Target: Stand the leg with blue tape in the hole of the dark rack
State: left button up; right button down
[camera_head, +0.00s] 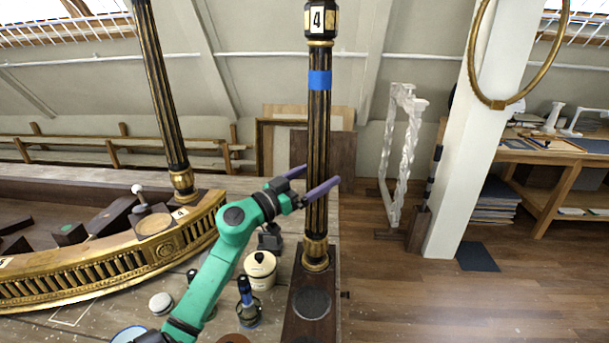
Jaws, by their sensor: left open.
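The leg with blue tape (318,130) is black and gold, fluted, with a "4" label on its top block and a blue band below it. It stands upright, its gold foot at the far end of the dark rack (298,325). Whether the foot is fully down in a hole cannot be seen. My left gripper (321,175) is open at the leg's lower half, one purple finger passing in front of the shaft and the other at its left, partly hidden behind it. Contact cannot be told. My right gripper is out of view.
The gilt console frame (150,250) with another standing leg (162,100) fills the left. A cream pot (260,271), a blue-topped bottle (247,302) and a white jar (161,303) stand near my left arm. A round dark disc (312,303) lies on the rack. Floor is free at right.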

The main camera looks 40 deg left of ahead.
pick_arm(q)
jog(key=b+v, duration=0.3)
jog(key=v, duration=1.1)
jog(key=shift+s, duration=0.15)
